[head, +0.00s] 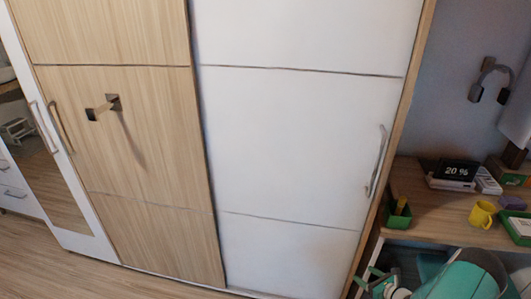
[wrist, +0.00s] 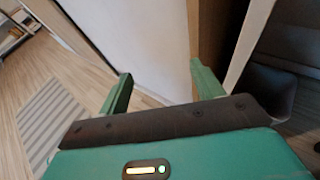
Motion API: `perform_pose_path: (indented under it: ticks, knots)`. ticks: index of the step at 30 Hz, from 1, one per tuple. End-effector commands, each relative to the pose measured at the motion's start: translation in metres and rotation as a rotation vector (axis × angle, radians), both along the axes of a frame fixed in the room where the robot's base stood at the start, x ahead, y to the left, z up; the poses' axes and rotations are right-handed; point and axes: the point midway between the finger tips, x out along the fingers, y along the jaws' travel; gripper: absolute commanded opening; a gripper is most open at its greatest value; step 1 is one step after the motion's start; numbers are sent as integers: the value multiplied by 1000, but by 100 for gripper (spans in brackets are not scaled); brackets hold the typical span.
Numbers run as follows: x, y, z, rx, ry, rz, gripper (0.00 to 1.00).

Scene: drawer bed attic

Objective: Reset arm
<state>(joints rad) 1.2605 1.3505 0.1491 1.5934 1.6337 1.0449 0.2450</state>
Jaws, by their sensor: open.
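My gripper (wrist: 163,88) shows in the wrist view with its two green fingers spread wide apart and nothing between them. Beyond the fingers are a pale panel (wrist: 135,45) and the wood floor. In the head view, part of my green arm is at the bottom right corner, low in front of the desk. The arm is partly cut off by the picture's edge.
A wardrobe with a white door (head: 300,130) and a wood door (head: 130,150) fills the left and middle. A desk (head: 425,205) at right bears a yellow mug (head: 482,214), a "20 %" display (head: 456,171) and a green holder (head: 399,214). Headphones (head: 488,78) hang above. Floor at lower left is clear.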

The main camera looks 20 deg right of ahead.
Motion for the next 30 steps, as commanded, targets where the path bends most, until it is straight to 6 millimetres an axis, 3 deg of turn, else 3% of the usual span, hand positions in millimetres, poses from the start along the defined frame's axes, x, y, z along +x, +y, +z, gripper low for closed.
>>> perform_pose_path:
  ticks: [1, 6, 15, 23, 30]
  knots:
    - [16, 10, 27, -53, 2, 83, 66]
    - [50, 52, 97, -214, 9, 342, 66]
    - [82, 144, 212, -516, 7, 775, 66]
    - [76, 227, 298, -795, -9, 1117, 66]
    - [48, 296, 363, -1071, -36, 1400, 66]
